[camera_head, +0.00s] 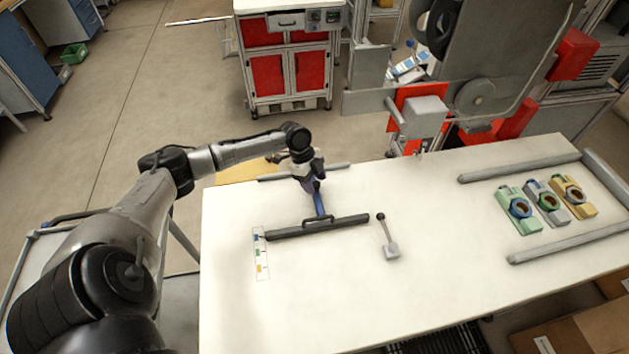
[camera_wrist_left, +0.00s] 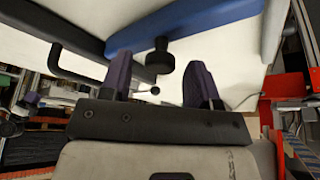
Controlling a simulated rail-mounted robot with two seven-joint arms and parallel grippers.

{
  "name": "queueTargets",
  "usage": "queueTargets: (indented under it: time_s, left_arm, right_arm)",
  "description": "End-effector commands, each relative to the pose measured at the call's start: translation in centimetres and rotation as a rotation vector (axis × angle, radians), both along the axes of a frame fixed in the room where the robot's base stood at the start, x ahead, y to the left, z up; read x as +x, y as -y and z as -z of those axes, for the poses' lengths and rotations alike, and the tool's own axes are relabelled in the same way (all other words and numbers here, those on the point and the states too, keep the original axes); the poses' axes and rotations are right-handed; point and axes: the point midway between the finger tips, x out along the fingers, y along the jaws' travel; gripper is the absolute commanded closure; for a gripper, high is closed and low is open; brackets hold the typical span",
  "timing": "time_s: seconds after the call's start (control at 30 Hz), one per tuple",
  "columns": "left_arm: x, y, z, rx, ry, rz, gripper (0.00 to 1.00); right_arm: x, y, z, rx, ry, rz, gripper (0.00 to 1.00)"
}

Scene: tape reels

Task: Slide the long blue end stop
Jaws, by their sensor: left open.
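The long blue end stop (camera_head: 319,204) lies on the white table, its near end by a long dark grey bar (camera_head: 345,226) with a handle; its far part is hidden under my left gripper (camera_head: 311,184). In the left wrist view the blue end stop (camera_wrist_left: 205,22) crosses the top and carries a black knob (camera_wrist_left: 160,60). My left gripper (camera_wrist_left: 160,82) is open, its two purple fingers on either side of the knob in that view. I cannot tell whether they touch it. My right gripper is not in view.
A card with blue, green and yellow marks (camera_head: 261,253) lies left of the bar. A small lever (camera_head: 390,247) stands to its right. Green, grey and yellow reel holders (camera_head: 519,210) sit between grey rails (camera_head: 520,171) at right. The near table is clear.

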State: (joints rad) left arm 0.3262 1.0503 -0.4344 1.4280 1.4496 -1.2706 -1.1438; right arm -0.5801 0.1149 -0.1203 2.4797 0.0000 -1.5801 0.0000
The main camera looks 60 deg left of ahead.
Motion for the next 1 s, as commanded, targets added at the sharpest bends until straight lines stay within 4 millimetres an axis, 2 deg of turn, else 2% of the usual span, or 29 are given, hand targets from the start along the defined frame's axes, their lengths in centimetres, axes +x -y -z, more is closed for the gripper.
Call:
queueTargets:
  time_s: [0.6, 0.8, 1.0]
  left_arm:
    - [-1.7, -3.8, -10.1, 0.003, 0.000, -0.001, 0.44]
    - [-2.0, -4.5, -11.8, 0.002, -0.001, 0.000, 0.44]
    - [-2.1, -4.7, -12.4, 0.001, 0.000, 0.001, 0.44]
  right_arm:
    - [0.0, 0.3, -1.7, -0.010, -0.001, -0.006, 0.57]
    - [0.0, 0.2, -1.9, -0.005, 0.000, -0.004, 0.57]
    - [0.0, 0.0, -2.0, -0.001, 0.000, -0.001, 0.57]
